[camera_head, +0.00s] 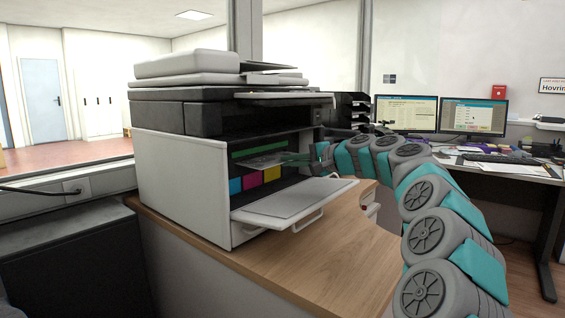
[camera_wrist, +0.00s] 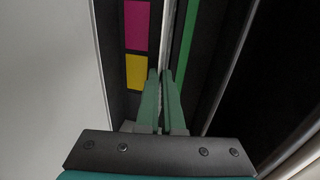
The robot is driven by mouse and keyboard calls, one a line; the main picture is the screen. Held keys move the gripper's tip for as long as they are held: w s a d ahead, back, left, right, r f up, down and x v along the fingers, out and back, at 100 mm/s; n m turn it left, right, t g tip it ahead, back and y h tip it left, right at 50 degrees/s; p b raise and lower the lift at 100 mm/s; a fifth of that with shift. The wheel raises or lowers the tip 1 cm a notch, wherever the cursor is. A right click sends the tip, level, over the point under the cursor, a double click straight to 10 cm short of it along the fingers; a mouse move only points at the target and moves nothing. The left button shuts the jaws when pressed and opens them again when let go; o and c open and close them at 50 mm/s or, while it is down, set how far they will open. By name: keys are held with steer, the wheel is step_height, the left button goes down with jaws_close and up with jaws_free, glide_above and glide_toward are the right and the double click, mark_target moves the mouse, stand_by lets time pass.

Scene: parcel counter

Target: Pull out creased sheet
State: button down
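The printer (camera_head: 183,180) stands on a wooden counter with its front flap (camera_head: 290,202) folded down. The creased sheet (camera_head: 262,160) shows as a pale grey, uneven piece inside the opening, below a green strip (camera_head: 259,149) and above the coloured cartridges. My gripper (camera_head: 284,158) reaches into the opening from the right, its green fingertips at the sheet's right end. In the wrist view the fingers (camera_wrist: 160,76) are close together with a narrow dark gap. A thin pale strip runs up from their tips, perhaps the sheet edge-on. Whether they clamp it is unclear.
Blue, magenta and yellow cartridges (camera_head: 254,180) sit just below the fingers. The printer's dark upper body hangs over the opening. The counter top (camera_head: 330,255) is clear in front. A desk with two monitors (camera_head: 473,116) stands at the right.

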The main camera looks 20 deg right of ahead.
steer(key=shift+s+f+b+v, duration=0.1)
steer(key=shift+f+b+v, duration=0.25)
steer(key=shift+v, duration=1.8)
steer(key=shift+s+f+b+v, duration=0.1)
steer(key=shift+f+v, duration=0.3)
steer(key=shift+v, duration=1.75)
steer(key=shift+s+f+b+v, duration=0.1)
steer(key=shift+f+b+v, duration=0.25)
steer(key=shift+v, duration=1.8)
steer(key=shift+w+d, duration=0.1)
steer(key=shift+s+d+r+p, duration=0.55)
steer(key=shift+s+r, duration=0.2)
steer(key=shift+s, duration=0.1)
steer(key=shift+s+d+r+p, duration=0.45)
steer(key=shift+s+d+r, duration=0.1)
steer(key=shift+s+r, duration=0.2)
